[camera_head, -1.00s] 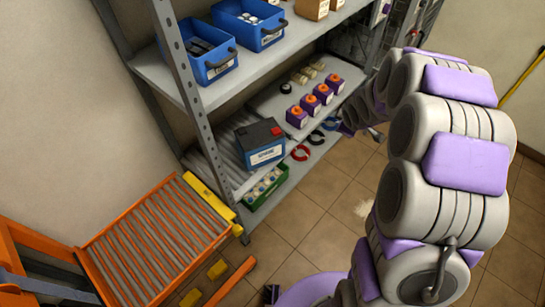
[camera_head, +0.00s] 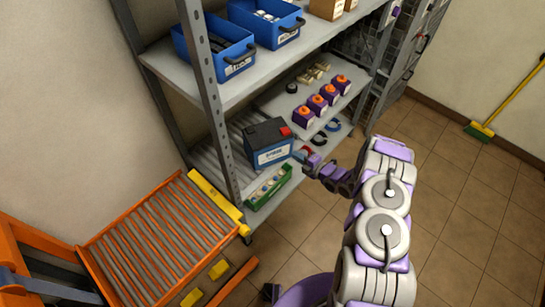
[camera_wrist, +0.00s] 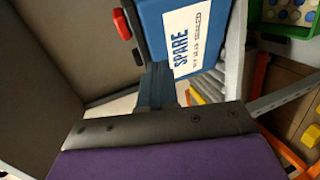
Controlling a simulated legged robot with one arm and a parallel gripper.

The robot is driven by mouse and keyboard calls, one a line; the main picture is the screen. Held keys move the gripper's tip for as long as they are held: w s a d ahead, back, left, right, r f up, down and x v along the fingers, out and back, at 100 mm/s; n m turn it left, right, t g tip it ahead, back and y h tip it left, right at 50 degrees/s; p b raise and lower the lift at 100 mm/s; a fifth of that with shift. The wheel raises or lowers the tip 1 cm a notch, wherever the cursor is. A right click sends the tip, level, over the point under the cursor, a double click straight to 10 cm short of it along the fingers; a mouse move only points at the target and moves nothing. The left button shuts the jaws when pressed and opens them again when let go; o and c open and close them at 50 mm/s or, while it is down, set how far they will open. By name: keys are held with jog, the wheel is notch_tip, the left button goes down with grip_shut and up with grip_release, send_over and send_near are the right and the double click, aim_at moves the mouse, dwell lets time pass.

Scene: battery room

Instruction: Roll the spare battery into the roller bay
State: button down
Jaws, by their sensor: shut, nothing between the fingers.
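The spare battery (camera_head: 268,146), a dark box with a red terminal cap and a white label, sits on the lower shelf beside grey rollers (camera_head: 205,158). The wrist view shows its blue side and "SPARE" label (camera_wrist: 187,38) up close. My gripper (camera_head: 303,156) is at the battery's right side, low, with its fingers shut and empty. In the wrist view the shut fingers (camera_wrist: 158,86) are at the battery's lower edge; I cannot tell whether they touch. An orange frame with rollers (camera_head: 160,235) stands left of the shelf.
A yellow bar (camera_head: 218,202) lies between the orange rollers and the shelf. A green tray of cells (camera_head: 268,188) is in front of the battery. Several purple-and-orange canisters (camera_head: 318,105) stand to its right. Blue bins (camera_head: 213,45) are above. A grey shelf post (camera_head: 213,105) rises left of it.

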aim_at(274, 149)
jog(key=s+f+n+y, duration=0.2)
jog(key=s+f+y, duration=0.2)
jog(key=s, duration=0.4)
jog(key=b+x, duration=0.1)
jog(key=x, duration=0.3)
jog(key=w+d+b+x, duration=0.1)
jog(key=b+x, duration=0.1)
jog(key=x, duration=0.3)
jog(key=w+b+x, duration=0.1)
jog(key=x, duration=0.3)
jog(key=shift+w+d+b, duration=0.1)
jog(key=shift+w+b, duration=0.1)
jog(key=shift+b, duration=0.15)
jog(key=shift+w+a+f, duration=0.15)
jog(key=shift+a, duration=0.45)
jog(key=shift+w+d, duration=0.1)
jog(key=shift+d, duration=0.6)
jog(key=shift+w, duration=0.3)
jog(key=w, duration=0.1)
jog(key=w+a+p, duration=0.1)
jog(key=shift+w, duration=0.4)
jog(key=shift+w+a, duration=0.4)
jog(key=shift+w, duration=0.25)
jog(key=shift+d, duration=0.45)
